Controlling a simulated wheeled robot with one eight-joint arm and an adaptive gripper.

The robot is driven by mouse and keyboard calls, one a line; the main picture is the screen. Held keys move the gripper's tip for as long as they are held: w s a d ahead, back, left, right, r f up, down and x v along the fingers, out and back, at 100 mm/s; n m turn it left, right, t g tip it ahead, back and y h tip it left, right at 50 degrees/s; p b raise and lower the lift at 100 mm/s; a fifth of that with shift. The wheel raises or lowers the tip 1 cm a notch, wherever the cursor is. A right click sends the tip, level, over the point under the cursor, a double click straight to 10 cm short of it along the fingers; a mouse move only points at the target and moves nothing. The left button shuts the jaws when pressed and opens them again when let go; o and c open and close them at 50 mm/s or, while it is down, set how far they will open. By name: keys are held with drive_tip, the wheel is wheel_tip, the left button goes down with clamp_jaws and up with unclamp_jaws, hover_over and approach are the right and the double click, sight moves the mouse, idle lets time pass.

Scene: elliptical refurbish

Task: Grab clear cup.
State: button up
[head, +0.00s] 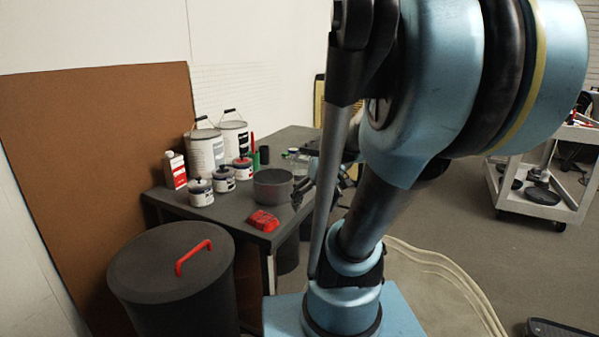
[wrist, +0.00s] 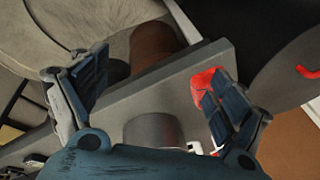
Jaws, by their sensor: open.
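A small clear item (head: 293,154), possibly the clear cup, stands at the back of the dark table, partly hidden behind my arm; I cannot be sure of its shape. No clear cup can be made out in the wrist view. My gripper (wrist: 155,74) is open, its two fingers spread wide with nothing between them. In the head view my gripper (head: 318,188) is by the table's right side, partly hidden by my arm. In the wrist view it faces the table edge, with a grey round tin (wrist: 152,130) below and between the fingers.
The dark table (head: 225,212) holds paint cans (head: 205,150), small jars (head: 200,192), a red and white bottle (head: 175,170), the round tin (head: 272,187) and a red item (head: 263,221). A lidded bin (head: 170,262) stands in front. A white cart (head: 545,200) is at right.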

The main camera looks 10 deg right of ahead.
drive_tip(key=w+r+n+y, duration=0.2)
drive_tip(key=w+r+y, duration=0.1)
drive_tip(key=w, duration=0.7)
drive_tip(key=n+t+y, duration=0.2)
drive_tip(key=n+y, duration=0.3)
drive_tip(key=n, duration=0.1)
approach(300, 169)
drive_tip(key=s+r, duration=0.1)
drive_tip(key=s, duration=0.4)
drive_tip(key=w+d+f+n+t+y, duration=0.2)
drive_tip(key=w+d, duration=0.3)
drive_tip(key=d, duration=0.2)
drive_tip(key=x, duration=1.7)
drive_tip(key=shift+w+d+f, duration=0.2)
drive_tip(key=shift+f, duration=0.25)
drive_tip(key=c, duration=1.3)
